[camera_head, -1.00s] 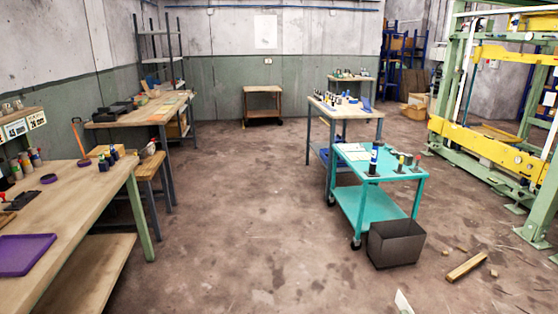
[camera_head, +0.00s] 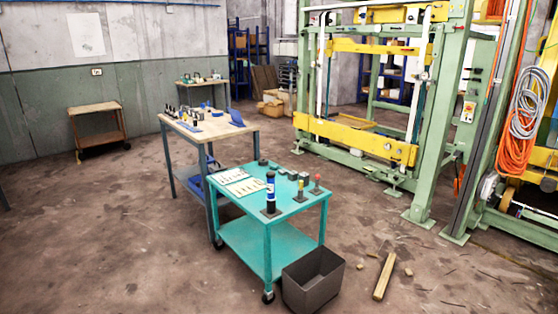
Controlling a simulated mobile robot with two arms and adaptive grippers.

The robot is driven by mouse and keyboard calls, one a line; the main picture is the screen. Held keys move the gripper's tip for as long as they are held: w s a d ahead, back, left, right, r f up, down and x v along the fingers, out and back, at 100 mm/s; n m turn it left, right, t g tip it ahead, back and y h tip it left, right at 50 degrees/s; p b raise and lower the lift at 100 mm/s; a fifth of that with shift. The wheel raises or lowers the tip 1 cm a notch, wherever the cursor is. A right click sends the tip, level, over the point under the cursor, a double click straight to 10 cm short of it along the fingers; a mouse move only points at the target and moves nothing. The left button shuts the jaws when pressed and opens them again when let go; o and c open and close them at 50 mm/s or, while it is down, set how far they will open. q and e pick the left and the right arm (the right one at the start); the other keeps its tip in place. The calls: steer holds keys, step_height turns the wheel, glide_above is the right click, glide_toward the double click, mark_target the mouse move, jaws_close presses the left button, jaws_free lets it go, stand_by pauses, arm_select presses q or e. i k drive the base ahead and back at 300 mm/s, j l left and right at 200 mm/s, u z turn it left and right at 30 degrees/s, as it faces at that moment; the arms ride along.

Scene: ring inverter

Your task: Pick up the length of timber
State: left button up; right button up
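The length of timber (camera_head: 384,277) is a light brown wooden bar. It lies flat on the brown concrete floor at the lower right of the head view, to the right of a dark grey bin and apart from it. Nothing covers it. Neither of my grippers shows in the head view.
The grey bin (camera_head: 313,281) stands beside the teal trolley (camera_head: 262,247). Small wood blocks (camera_head: 408,272) lie near the timber. A wooden-topped table (camera_head: 180,128) stands behind the trolley. The green and yellow machine frame (camera_head: 440,140) fills the right. Floor (camera_head: 120,240) at the left is clear.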

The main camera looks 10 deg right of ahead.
mark_target(379, 291)
steer(key=i+z, duration=0.4)
steer(key=i+j+z, duration=0.1)
steer(key=i+z, duration=0.3)
steer(key=i+j+z, duration=0.15)
steer(key=z, duration=0.25)
steer(key=i+j+z, duration=0.4)
